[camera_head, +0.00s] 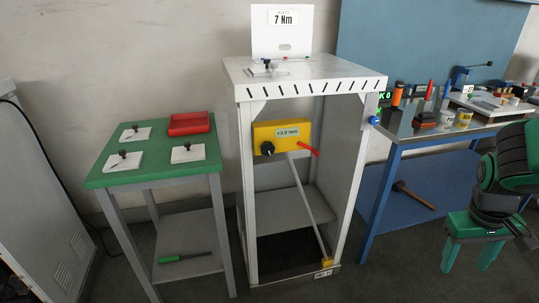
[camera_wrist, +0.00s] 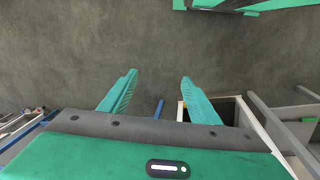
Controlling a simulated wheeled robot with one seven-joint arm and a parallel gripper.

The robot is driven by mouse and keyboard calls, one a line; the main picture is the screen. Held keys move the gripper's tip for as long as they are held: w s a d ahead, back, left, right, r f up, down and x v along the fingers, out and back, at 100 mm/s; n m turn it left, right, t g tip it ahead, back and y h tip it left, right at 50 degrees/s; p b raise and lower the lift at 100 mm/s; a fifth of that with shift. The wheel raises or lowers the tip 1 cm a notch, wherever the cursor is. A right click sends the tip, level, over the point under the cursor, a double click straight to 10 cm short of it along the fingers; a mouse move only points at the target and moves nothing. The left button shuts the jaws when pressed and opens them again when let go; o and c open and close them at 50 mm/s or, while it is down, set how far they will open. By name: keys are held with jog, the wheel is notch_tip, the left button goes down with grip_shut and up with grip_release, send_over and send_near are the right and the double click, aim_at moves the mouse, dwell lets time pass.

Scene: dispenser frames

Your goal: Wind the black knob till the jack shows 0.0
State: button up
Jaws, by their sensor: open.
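The jack is a yellow box (camera_head: 282,136) fixed inside the white frame stand. Its small display (camera_head: 287,132) seems to read about +2.0 mm, but the digits are too small to be sure. The black knob (camera_head: 267,148) is on the left of the box's front face. A red lever (camera_head: 308,148) sticks out at its right. My gripper (camera_head: 465,268) hangs at the far right, well away from the knob. In the wrist view my gripper (camera_wrist: 158,76) has its teal fingers apart, with only floor between them. The knob is not visible in that view.
A grey rod slants from the jack to a yellow foot (camera_head: 327,263). A "7 Nm" sign (camera_head: 284,18) stands on the frame top. A green table (camera_head: 150,170) stands left; a blue-legged bench (camera_head: 420,136) with tools stands right. Floor is open in front of the bench.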

jog(key=w+f+n+t+h, duration=0.5)
jog(key=w+n, duration=0.5)
jog(key=w, duration=0.4)
jog(key=w+a+r+n+t+h, duration=0.1)
jog(key=w+a+r+n+t, duration=0.3)
jog(key=w+a+n, duration=0.5)
jog(key=n+t+y, duration=0.8)
jog(key=n+y, duration=0.5)
jog(key=n, duration=0.9)
send_near(268, 151)
jog(key=x, duration=0.8)
jog(key=shift+w, duration=0.4)
jog(key=shift+c, duration=0.3)
